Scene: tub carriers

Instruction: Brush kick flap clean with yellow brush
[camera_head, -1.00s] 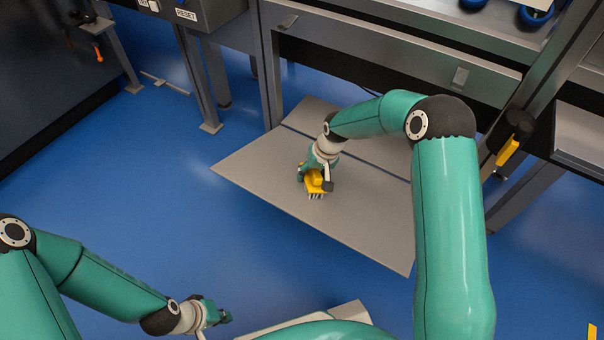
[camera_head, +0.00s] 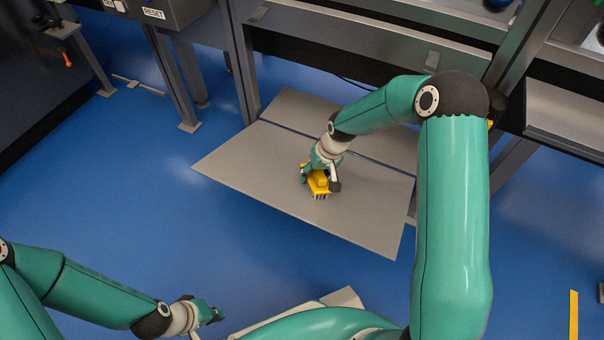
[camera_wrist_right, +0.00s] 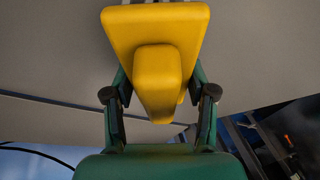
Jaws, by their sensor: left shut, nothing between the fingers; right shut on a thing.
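The kick flap (camera_head: 260,165) is a flat grey plate sloping out over the blue floor in the middle of the head view. Its surface looks plain, with no dirt that I can make out. The yellow brush (camera_head: 318,183) is over the flap, its pale bristles pointing down to the plate; I cannot tell whether they touch. My right gripper (camera_head: 322,172) is shut on the brush's handle. The right wrist view shows the brush (camera_wrist_right: 155,30) between the dark fingertips of that gripper (camera_wrist_right: 158,92). My left gripper (camera_head: 217,315) is shut and empty, low over the floor, apart from the flap.
A grey metal frame (camera_head: 243,70) with legs stands behind the flap. A dark cabinet with a RESET label (camera_head: 155,13) is at the upper left. Blue floor (camera_head: 110,190) is open left of the flap. A yellow strip (camera_head: 573,315) lies at the lower right.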

